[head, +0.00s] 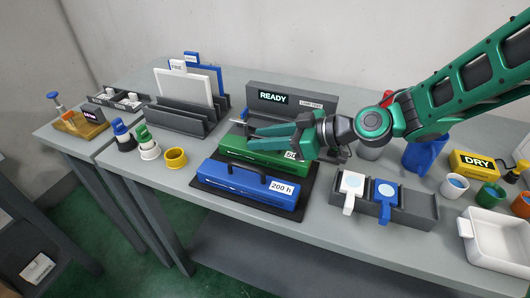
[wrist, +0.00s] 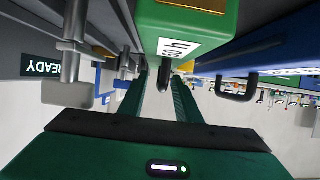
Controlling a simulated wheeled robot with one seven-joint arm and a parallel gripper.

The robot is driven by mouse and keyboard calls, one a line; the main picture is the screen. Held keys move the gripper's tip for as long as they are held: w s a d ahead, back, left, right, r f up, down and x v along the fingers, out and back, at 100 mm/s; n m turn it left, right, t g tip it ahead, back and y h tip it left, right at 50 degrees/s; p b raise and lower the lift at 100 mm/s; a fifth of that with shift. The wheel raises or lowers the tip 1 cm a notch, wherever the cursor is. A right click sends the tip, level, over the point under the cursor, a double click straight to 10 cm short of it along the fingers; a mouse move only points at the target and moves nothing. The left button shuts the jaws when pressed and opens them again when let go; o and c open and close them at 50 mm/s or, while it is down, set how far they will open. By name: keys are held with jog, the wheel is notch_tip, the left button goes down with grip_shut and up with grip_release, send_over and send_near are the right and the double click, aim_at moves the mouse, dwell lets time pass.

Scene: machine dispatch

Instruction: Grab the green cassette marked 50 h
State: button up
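The green cassette (head: 262,157) lies on the dark base behind the blue one, its white label partly covered by my gripper; "50" shows. It also shows at the top of the wrist view (wrist: 190,18), with its label turned over. My gripper (head: 246,137) is over it, fingers pointing left. In the wrist view my two fingers (wrist: 163,85) are apart, with the green cassette's black handle (wrist: 165,78) seen between them. I cannot tell whether they touch it. The blue cassette (head: 245,184), marked 200 h, lies in front with its handle upright.
A grey machine (head: 290,98) with a READY display stands behind the cassettes. A grey holder (head: 420,213) with white and blue tools is to the right, and a yellow ring (head: 175,158) to the left. A grey rack (head: 183,118) holds upright panels.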

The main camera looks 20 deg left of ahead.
jog(key=shift+c, duration=0.2)
grip_shut()
dwell(1.1)
